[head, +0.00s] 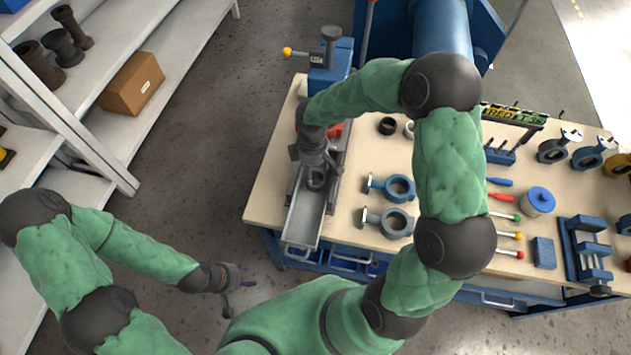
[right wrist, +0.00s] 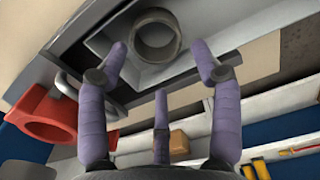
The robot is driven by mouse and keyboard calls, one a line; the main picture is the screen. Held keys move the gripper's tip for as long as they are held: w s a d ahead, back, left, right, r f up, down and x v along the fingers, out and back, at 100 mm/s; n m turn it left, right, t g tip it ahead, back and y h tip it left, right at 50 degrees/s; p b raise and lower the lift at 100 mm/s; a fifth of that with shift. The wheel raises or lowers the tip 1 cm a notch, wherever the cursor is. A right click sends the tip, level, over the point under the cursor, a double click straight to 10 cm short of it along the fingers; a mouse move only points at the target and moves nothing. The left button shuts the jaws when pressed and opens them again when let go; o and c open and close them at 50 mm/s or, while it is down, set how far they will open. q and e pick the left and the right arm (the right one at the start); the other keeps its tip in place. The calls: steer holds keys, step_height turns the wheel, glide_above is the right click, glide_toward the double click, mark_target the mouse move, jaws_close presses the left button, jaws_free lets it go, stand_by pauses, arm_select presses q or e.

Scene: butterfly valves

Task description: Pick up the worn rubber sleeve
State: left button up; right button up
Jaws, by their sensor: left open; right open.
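A dark grey ring that looks like the worn rubber sleeve (head: 316,181) lies in a long metal tray (head: 303,222) at the left end of the workbench. In the right wrist view the sleeve (right wrist: 155,37) shows at the top, beyond my fingertips. My right gripper (head: 322,163) is over the tray, just by the sleeve. Its fingers (right wrist: 158,62) are spread and nothing is between them; I cannot tell whether any finger touches the sleeve. My left gripper (head: 238,287) is open and empty over the floor, left of the bench. Wear on the sleeve is too small to make out.
A black ring (head: 387,126) and blue-and-grey valve bodies (head: 397,222) stand on the bench. A blue vise-like device (head: 331,65) is behind the tray. A red part (right wrist: 45,118) is left of my right fingers. Shelves with a cardboard box (head: 132,84) stand at left.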

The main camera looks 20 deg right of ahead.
mark_target(315, 184)
steer(key=f, duration=0.2)
steer(key=f+b, duration=0.1)
steer(key=f, duration=0.1)
steer(key=f+b, duration=0.1)
steer(key=f, duration=0.1)
steer(key=shift+s+d+f, duration=0.1)
steer(key=shift+d+f, duration=0.2)
steer(key=c, duration=0.8)
